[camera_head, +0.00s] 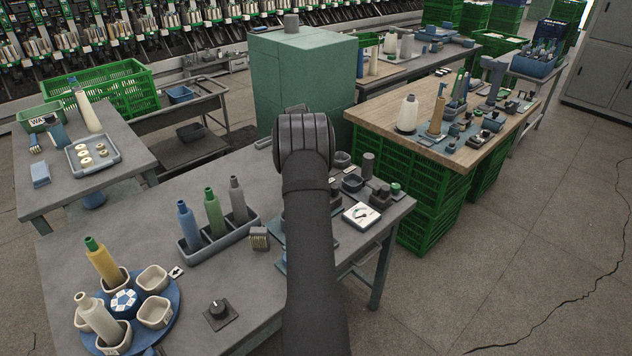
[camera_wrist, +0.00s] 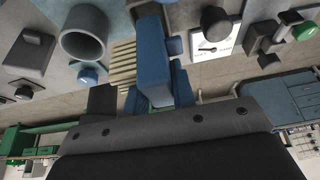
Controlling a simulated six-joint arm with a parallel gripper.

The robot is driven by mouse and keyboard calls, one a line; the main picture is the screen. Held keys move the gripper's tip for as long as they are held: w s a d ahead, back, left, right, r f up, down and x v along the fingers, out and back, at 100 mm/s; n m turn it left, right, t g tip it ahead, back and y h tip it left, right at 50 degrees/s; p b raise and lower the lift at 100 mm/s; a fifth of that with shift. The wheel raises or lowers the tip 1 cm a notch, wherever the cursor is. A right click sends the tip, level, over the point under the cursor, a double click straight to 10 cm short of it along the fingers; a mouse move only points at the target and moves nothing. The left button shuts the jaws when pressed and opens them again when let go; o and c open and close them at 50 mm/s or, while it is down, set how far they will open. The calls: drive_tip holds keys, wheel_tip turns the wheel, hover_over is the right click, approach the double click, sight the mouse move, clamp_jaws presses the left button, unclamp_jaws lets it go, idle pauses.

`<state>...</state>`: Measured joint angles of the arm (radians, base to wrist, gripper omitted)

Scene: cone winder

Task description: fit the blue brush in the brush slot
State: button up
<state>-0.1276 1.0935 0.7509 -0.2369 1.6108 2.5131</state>
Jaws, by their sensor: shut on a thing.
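The blue brush (camera_wrist: 152,60) is a long blue block in the middle of the wrist view. My gripper (camera_wrist: 157,92) is shut on it, with a blue finger on either side of its near end. Pale tan ribs (camera_wrist: 122,68) show beside the brush; I cannot tell whether they are its bristles or a separate thing. In the head view my own arm hides the gripper and the brush. I cannot make out the brush slot in either view.
A grey round cup (camera_wrist: 83,38) and a white dial plate (camera_wrist: 214,38) flank the brush. In the head view, a bottle tray (camera_head: 222,238), a ribbed block (camera_head: 259,238) and a blue turntable (camera_head: 170,318) stand left of my arm. Bare tabletop (camera_head: 130,195) lies behind the tray.

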drive_tip(key=shift+f, duration=0.25)
drive_tip(key=shift+f, duration=0.35)
drive_tip(key=shift+f, duration=0.35)
drive_tip(key=shift+f, duration=0.35)
drive_tip(key=shift+f, duration=0.25)
idle(0.6)
drive_tip(key=o, duration=1.5)
